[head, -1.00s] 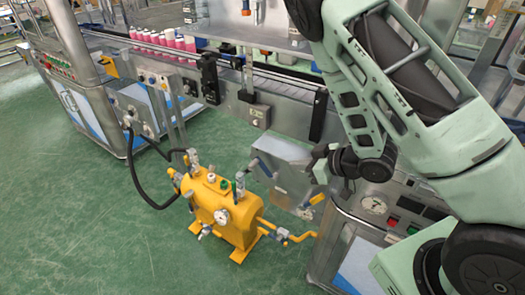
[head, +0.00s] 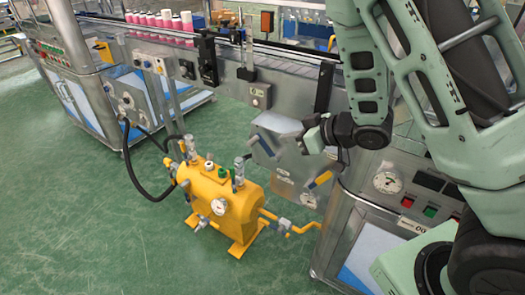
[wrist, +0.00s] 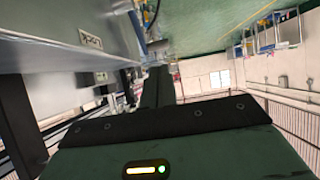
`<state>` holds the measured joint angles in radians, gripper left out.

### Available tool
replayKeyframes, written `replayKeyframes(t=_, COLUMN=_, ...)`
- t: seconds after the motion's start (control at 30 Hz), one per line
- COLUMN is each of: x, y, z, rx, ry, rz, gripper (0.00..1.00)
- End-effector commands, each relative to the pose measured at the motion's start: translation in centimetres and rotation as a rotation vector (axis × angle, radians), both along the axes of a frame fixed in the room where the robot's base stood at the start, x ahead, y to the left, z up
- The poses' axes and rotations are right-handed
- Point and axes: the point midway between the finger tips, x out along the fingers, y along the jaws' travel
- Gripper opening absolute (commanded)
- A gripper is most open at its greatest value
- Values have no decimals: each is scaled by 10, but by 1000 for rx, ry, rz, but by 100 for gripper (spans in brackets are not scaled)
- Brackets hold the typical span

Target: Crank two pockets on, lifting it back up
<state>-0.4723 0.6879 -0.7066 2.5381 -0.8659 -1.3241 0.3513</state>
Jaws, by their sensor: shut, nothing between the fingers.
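A grey metal panel (head: 284,186) hangs below the conveyor in the head view. It carries a dark-and-blue handle (head: 263,146) at its upper left and a yellow-and-blue handle (head: 320,180) at its lower right. I cannot tell for certain which of these is the crank. My gripper (head: 312,138) is in front of the panel's upper right, above the yellow-and-blue handle and apart from it. In the wrist view its dark fingers (wrist: 157,88) are together with nothing visible between them. The pockets are not clear in either view.
A yellow tank (head: 222,200) with a gauge and valves stands on the green floor, with a yellow pipe running right. A cabinet gauge (head: 388,182) and buttons are below my arm. Pink cans (head: 160,20) stand on the conveyor. Floor at the left is clear.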

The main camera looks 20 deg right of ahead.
Motion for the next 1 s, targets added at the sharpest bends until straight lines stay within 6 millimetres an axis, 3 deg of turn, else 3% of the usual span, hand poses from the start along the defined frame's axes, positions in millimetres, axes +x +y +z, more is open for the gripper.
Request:
replayKeyframes(t=0.17, x=5, y=4, z=-8, rx=2, ry=-4, rz=-1, gripper=0)
replayKeyframes(t=0.63, x=59, y=43, z=-42, rx=-1, ry=-1, rz=1, gripper=0)
replayKeyframes(t=1.0, x=67, y=49, z=-47, rx=1, ry=-1, rz=-1, gripper=0)
